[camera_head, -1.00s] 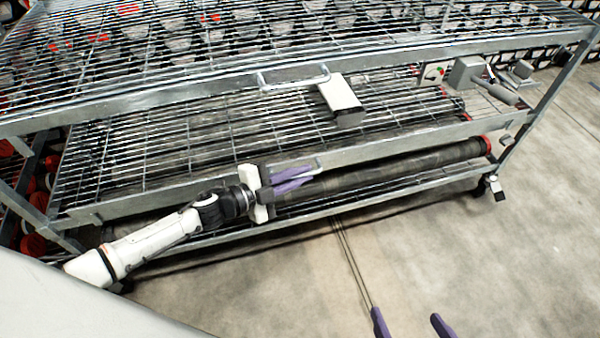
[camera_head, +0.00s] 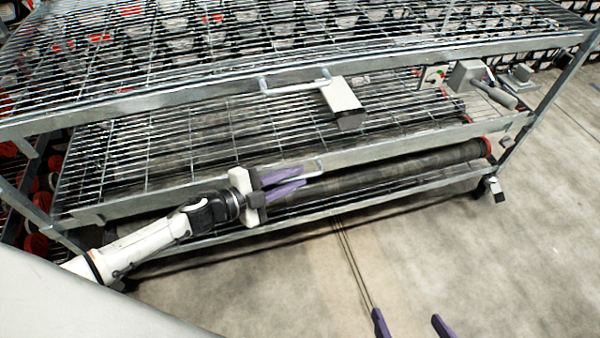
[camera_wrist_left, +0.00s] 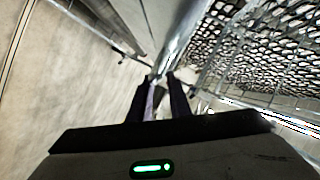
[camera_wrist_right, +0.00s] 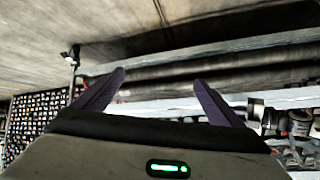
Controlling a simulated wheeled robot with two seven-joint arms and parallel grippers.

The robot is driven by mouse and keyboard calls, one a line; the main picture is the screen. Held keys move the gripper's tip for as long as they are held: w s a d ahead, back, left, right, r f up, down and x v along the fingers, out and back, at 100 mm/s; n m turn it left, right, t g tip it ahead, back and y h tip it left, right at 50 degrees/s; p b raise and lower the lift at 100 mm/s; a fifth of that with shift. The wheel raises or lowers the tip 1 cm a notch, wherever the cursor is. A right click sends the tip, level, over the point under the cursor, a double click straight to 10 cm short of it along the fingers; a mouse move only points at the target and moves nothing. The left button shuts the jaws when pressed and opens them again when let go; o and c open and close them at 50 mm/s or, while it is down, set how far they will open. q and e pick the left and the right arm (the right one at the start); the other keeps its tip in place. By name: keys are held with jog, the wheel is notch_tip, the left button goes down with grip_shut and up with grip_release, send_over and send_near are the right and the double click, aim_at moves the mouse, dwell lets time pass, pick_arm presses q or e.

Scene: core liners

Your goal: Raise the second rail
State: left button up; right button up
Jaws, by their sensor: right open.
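The second rail (camera_head: 390,148) is the lower metal bar along the rack's front, with a small grey loop handle (camera_head: 320,166). My left gripper (camera_head: 303,178) is at this handle, its purple fingers close together with the handle between them; the exact contact is partly hidden. In the left wrist view, the fingers (camera_wrist_left: 158,82) are narrowly apart with a light metal part between them. My right gripper (camera_head: 408,320) is open and empty over the floor in front of the rack. Its spread fingers also show in the right wrist view (camera_wrist_right: 158,80).
The upper rail (camera_head: 200,99) above has its own handle (camera_head: 295,87) and a light box-shaped part (camera_head: 342,94). A long dark roll (camera_head: 420,162) lies on the bottom level behind the lowest bar (camera_head: 400,187). The concrete floor (camera_head: 480,250) at right is clear.

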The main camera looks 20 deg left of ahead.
pick_arm(q)
jog(key=p+v, duration=0.1)
jog(key=v, duration=0.7)
pick_arm(e)
jog(key=shift+d+r, duration=0.15)
pick_arm(q)
jog(key=shift+r, duration=0.1)
